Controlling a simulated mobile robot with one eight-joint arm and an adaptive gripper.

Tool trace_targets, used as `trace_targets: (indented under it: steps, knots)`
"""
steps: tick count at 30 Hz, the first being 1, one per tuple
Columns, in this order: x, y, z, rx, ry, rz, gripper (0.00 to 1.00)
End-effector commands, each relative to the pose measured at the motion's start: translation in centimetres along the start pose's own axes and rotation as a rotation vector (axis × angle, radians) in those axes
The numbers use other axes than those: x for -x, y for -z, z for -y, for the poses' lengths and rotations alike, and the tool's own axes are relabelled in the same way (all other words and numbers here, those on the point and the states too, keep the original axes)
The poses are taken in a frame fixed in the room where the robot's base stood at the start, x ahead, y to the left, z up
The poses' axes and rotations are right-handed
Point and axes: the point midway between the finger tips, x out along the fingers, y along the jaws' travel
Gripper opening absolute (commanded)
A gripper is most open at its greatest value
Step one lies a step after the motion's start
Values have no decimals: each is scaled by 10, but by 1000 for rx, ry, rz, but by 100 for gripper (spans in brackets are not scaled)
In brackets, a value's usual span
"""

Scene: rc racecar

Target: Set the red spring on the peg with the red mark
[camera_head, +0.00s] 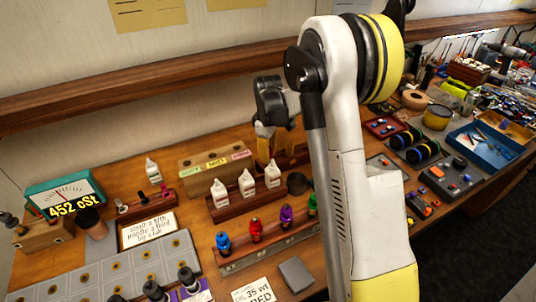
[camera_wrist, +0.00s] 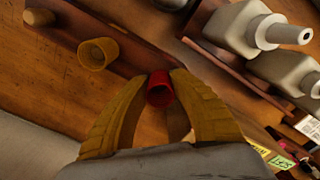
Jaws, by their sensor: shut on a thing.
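My gripper (camera_head: 266,141) is low over the back of the bench in the head view, its yellow fingers pointing down. In the wrist view my gripper (camera_wrist: 160,84) is shut on the red spring (camera_wrist: 160,90), a small dark-centred red cylinder between the fingertips. The spring is hidden in the head view. A wooden rail in the wrist view (camera_wrist: 128,62) runs by the fingertips, with a yellow-brown cup-like piece (camera_wrist: 97,53) and a bare wooden peg (camera_wrist: 40,17) to the left. I cannot make out a red mark on a peg.
A wooden block (camera_head: 205,175) with green, yellow and pink labels stands left of my gripper. White bottles stand in a rack (camera_head: 232,209) in front. A rail (camera_head: 262,255) holds coloured shocks nearer.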

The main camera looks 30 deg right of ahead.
Motion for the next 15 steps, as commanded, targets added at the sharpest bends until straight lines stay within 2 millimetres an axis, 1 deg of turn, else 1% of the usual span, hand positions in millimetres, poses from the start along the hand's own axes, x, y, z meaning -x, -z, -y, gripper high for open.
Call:
trace_targets:
  steps: [7,15]
  knots:
    - [-8,0,0,0,0,0,13]
    - [-8,0,0,0,0,0,13]
